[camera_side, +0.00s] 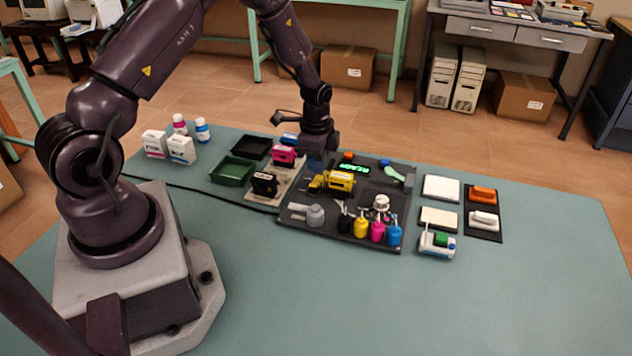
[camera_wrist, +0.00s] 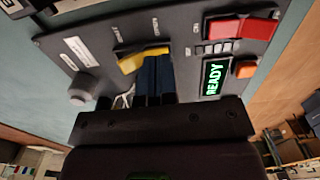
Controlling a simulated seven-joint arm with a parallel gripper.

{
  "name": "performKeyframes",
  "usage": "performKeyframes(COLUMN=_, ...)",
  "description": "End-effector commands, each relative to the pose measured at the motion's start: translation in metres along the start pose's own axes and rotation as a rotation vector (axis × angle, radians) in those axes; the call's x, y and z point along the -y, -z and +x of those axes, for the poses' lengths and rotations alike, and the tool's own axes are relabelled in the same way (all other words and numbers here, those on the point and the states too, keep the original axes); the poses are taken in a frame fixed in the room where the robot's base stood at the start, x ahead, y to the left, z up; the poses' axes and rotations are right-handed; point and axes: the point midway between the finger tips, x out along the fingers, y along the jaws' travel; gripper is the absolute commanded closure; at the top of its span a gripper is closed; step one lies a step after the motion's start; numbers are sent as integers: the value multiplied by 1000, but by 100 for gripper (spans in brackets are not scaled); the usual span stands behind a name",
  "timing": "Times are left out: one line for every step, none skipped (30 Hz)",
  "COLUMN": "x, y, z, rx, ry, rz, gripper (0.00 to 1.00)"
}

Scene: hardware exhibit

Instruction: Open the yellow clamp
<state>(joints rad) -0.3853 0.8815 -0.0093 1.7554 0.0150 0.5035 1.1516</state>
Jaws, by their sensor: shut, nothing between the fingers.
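A yellow clamp (camera_side: 340,181) sits on the dark panel in the side view, just in front of and to the right of my gripper (camera_side: 317,158). In the wrist view the clamp shows as a yellow bar (camera_wrist: 130,63) just beyond my blue fingertips (camera_wrist: 153,62). The fingers are shut and empty, and partly cover the clamp's surroundings. Whether the fingertips touch the clamp cannot be told. The position of the clamp's lever is too small to make out.
The dark panel (camera_side: 300,225) carries a green READY display (camera_wrist: 213,78), a red switch (camera_wrist: 228,29), an orange button (camera_wrist: 245,70) and a grey knob (camera_wrist: 83,88). Black and magenta cartridges (camera_side: 265,184) lie left.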

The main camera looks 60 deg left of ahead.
Motion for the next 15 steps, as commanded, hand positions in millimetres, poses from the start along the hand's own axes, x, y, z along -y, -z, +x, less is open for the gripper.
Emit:
performKeyframes(x=0, y=0, z=-6, rx=-1, ry=1, rz=0, gripper=100)
performKeyframes(x=0, y=0, z=-8, rx=-1, ry=1, rz=0, gripper=100)
performKeyframes(x=0, y=0, z=-12, rx=-1, ry=1, rz=0, gripper=100)
performKeyframes(x=0, y=0, z=-15, rx=-1, ry=1, rz=0, gripper=100)
performKeyframes(x=0, y=0, z=-17, rx=-1, ry=1, rz=0, gripper=100)
performKeyframes(x=0, y=0, z=-21, rx=-1, ry=1, rz=0, gripper=100)
performKeyframes(x=0, y=0, z=-24, rx=-1, ry=0, rz=0, gripper=100)
performKeyframes(x=0, y=0, z=-26, rx=-1, ry=0, rz=0, gripper=100)
performKeyframes(x=0, y=0, z=-30, rx=-1, ry=1, rz=0, gripper=100)
performKeyframes(x=0, y=0, z=-33, rx=-1, ry=1, rz=0, gripper=100)
performKeyframes(x=0, y=0, z=-35, rx=-1, ry=0, rz=0, gripper=100)
performKeyframes(x=0, y=0, z=-39, rx=-1, ry=0, rz=0, gripper=100)
performKeyframes(x=0, y=0, z=-42, rx=-1, ry=0, rz=0, gripper=100)
performKeyframes(x=0, y=0, z=-44, rx=-1, ry=1, rz=0, gripper=100)
performKeyframes(x=0, y=0, z=-48, rx=-1, ry=1, rz=0, gripper=100)
